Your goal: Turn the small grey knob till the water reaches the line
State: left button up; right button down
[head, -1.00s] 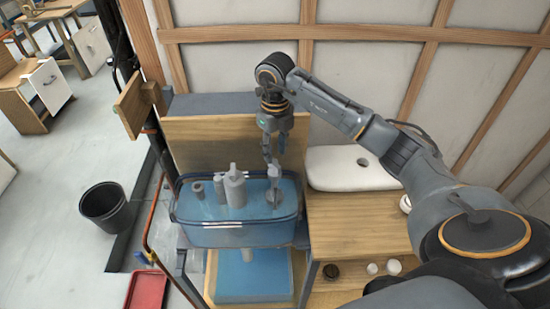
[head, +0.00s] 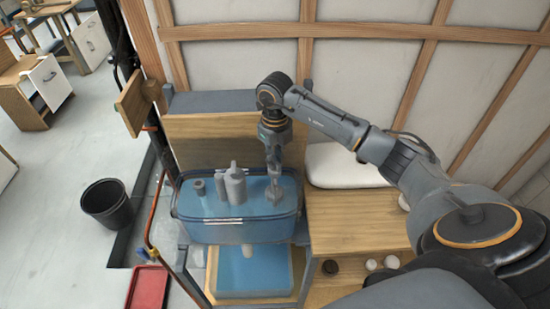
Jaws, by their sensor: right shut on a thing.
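A clear tank (head: 240,233) of blue water stands on a frame in the middle of the head view. Grey fittings (head: 235,185) rise out of the water on its left side. The small grey knob (head: 274,195) is at the tank's right side. My right gripper (head: 273,179) points down from above and is shut on the knob, whose top it partly hides. The water surface is high in the tank, and I cannot make out the line. My left gripper is out of view.
A blue lower basin (head: 252,284) sits beneath the tank. A wooden shelf (head: 350,222) with a white slab (head: 345,166) is to the right. A black bin (head: 107,205) and a red tray (head: 147,290) are on the floor at left.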

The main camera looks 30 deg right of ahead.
jog(key=shift+f+n+b, duration=0.1)
jog(key=shift+n+b, duration=0.3)
jog(key=shift+b, duration=0.15)
jog(key=c, duration=1.4)
grip_release()
notch_tip(320, 180, up, 12)
jog(key=shift+r, duration=0.15)
